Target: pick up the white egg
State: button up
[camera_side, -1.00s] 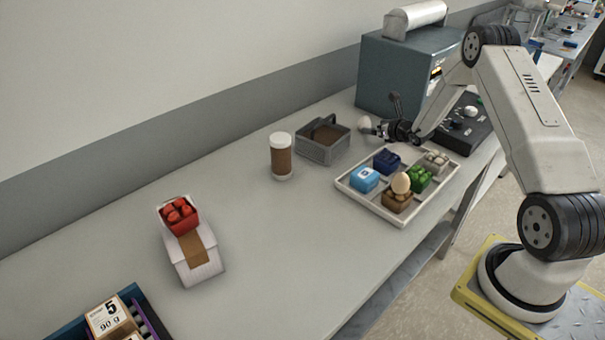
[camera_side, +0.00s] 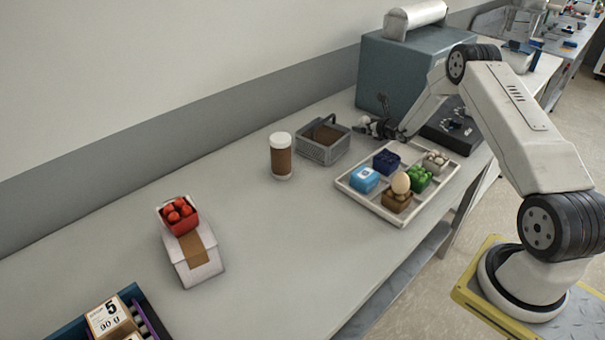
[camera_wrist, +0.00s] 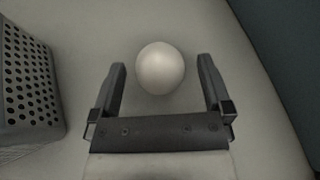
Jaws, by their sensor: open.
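The white egg (camera_wrist: 160,68) sits on the grey bench, with its near half between the tips of my gripper (camera_wrist: 161,64). The gripper is open, one dark finger on each side of the egg with a gap between. In the side view the egg (camera_side: 364,121) shows as a small pale spot, partly hidden by my dark gripper (camera_side: 376,124). I cannot tell the gripper's exact height over the bench.
A grey perforated basket (camera_wrist: 28,85) stands left of the egg. A teal machine (camera_side: 400,78) stands behind. A white tray (camera_side: 372,208) of small cartons, one with a tan egg (camera_side: 401,182), lies in front. A white-lidded brown jar (camera_side: 281,160) stands further left.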

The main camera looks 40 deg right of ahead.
jog(key=shift+w+d+f, duration=0.1)
jog(key=shift+w+f, duration=0.1)
jog(key=shift+w, duration=0.25)
jog(key=c, duration=1)
